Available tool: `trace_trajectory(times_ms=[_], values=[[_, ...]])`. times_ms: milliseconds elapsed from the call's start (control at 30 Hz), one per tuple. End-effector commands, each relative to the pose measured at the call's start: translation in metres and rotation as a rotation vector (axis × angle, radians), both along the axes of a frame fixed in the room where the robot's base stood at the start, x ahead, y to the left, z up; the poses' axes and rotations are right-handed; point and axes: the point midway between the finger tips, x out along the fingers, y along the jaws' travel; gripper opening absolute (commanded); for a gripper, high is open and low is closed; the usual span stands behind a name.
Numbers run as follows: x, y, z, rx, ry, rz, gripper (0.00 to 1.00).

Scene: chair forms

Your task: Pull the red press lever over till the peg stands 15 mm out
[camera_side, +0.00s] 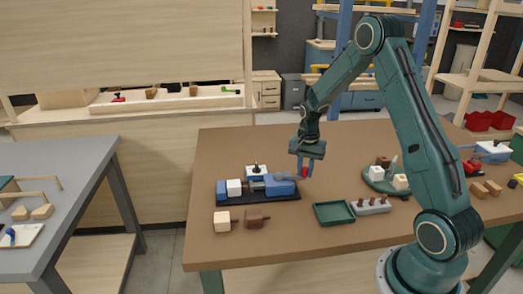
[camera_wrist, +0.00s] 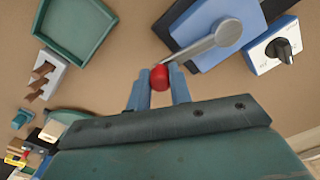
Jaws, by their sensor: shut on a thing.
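The press (camera_side: 262,187) is a blue and white device on a dark base on the brown table. Its lever (camera_wrist: 205,43) is a grey arm running from a round hub on the blue body to a red knob (camera_wrist: 159,77). My gripper (camera_side: 304,170) points down at the right end of the press. In the wrist view its two blue fingers (camera_wrist: 159,88) are shut on the red knob, one on each side. A white block with a black dial (camera_wrist: 277,48) stands beside the blue body. I cannot make out how far the peg stands out.
A green tray (camera_side: 334,213) and a grey rack with brown pegs (camera_side: 371,205) lie right of the press. A round green dish (camera_side: 387,181) holds small blocks. A cream block (camera_side: 222,221) and a brown block (camera_side: 254,218) lie in front of the press.

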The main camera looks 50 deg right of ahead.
Motion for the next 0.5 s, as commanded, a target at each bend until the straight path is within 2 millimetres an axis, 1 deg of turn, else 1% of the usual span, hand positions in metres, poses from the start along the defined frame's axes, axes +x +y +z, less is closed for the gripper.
trace_trajectory(times_ms=[233,500], values=[[-0.008,0.017,0.001,-0.001,0.0,-0.213,0.0],[-0.013,0.038,0.001,-0.002,-0.001,-0.457,0.0]])
